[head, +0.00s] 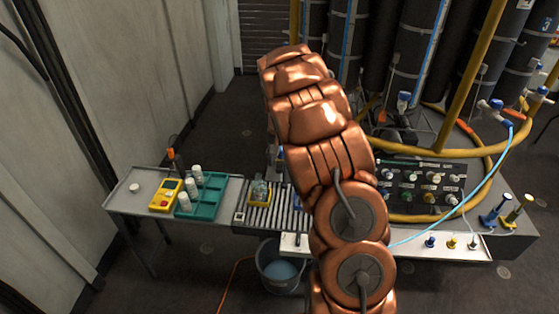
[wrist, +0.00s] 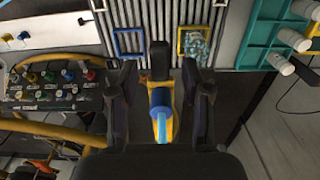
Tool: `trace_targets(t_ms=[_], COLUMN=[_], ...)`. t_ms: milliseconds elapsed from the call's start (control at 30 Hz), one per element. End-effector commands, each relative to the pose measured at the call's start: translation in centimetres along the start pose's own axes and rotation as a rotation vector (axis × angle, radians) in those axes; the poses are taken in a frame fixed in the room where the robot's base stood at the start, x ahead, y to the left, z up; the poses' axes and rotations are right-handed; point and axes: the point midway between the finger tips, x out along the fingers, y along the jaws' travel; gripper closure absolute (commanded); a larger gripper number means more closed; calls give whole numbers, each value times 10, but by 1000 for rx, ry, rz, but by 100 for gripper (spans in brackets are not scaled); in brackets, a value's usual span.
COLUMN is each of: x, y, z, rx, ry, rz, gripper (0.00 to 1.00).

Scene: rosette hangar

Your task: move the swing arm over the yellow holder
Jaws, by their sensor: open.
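The yellow holder (wrist: 179,44) is a square frame on the ribbed rack, with a clear bottle (wrist: 197,46) at it. It also shows in the head view (head: 241,215), left of my arm. A blue holder frame (wrist: 115,43) sits to its left in the wrist view. A yellow part with a blue cylinder (wrist: 161,98), seemingly the swing arm, lies between the fingers of my gripper (wrist: 160,72) and points toward the gap between the two holders. The gripper is open; I cannot tell whether a finger touches the part. My copper arm hides the gripper in the head view.
A teal rack (head: 212,190) with white-capped vials and a yellow device (head: 166,194) stand on the left table. A panel of knobs (head: 425,185) and yellow hoop rails lie right. A bucket (head: 281,272) stands below the ribbed rack (head: 270,216).

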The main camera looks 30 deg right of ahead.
Motion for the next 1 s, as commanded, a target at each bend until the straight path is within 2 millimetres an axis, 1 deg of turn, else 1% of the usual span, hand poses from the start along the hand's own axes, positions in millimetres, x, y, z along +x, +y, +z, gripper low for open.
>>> trace_targets(t_ms=[100,200,433,867,900,1000], x=[11,16,17,17,17,17], y=[0,0,0,0,0,0], z=[0,0,0,0,0,0], rx=[1,1,1,0,0,0], ry=[-1,1,1,1,1,1], rz=[0,-1,-1,0,0,0], gripper=[52,52,53,98,100,100])
